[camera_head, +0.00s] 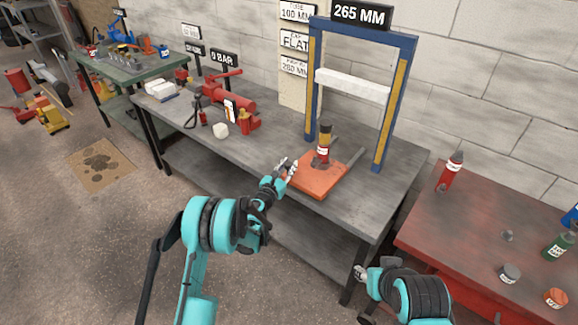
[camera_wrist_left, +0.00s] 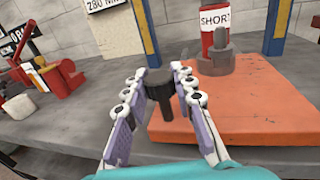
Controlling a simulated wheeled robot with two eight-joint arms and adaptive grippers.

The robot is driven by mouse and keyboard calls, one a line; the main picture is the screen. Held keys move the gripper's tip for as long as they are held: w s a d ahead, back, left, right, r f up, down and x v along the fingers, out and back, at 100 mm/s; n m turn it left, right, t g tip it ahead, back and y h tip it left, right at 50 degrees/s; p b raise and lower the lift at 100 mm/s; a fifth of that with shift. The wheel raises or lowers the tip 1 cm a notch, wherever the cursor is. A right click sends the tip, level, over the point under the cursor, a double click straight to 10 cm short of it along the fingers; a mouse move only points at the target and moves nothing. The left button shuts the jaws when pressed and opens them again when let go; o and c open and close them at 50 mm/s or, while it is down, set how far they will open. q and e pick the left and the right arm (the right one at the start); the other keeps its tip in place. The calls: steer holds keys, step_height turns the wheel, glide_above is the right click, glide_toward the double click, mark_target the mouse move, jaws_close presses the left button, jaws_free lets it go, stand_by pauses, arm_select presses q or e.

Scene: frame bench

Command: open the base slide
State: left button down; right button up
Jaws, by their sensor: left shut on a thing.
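The base slide looks to be the orange plate (camera_head: 316,184) on the grey bench, under the blue press frame (camera_head: 312,85); it fills the right of the left wrist view (camera_wrist_left: 245,105). A dark knob (camera_wrist_left: 159,84) stands at the plate's left edge. My left gripper (camera_head: 289,168) is shut on this knob, with one finger on each side in the left wrist view (camera_wrist_left: 158,95).
A red pump (camera_head: 230,93), a small red bottle jack (camera_head: 243,122) and a pale block (camera_head: 221,130) stand on the bench (camera_head: 190,122) to the left. A red table (camera_head: 470,225) with bottles and small jars stands at right. The bench front left of the plate is clear.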

arm_select(q)
steer(key=c, duration=1.2)
jaws_free()
steer(key=v, duration=0.7)
steer(key=shift+s, duration=0.25)
steer(key=shift+a, duration=0.1)
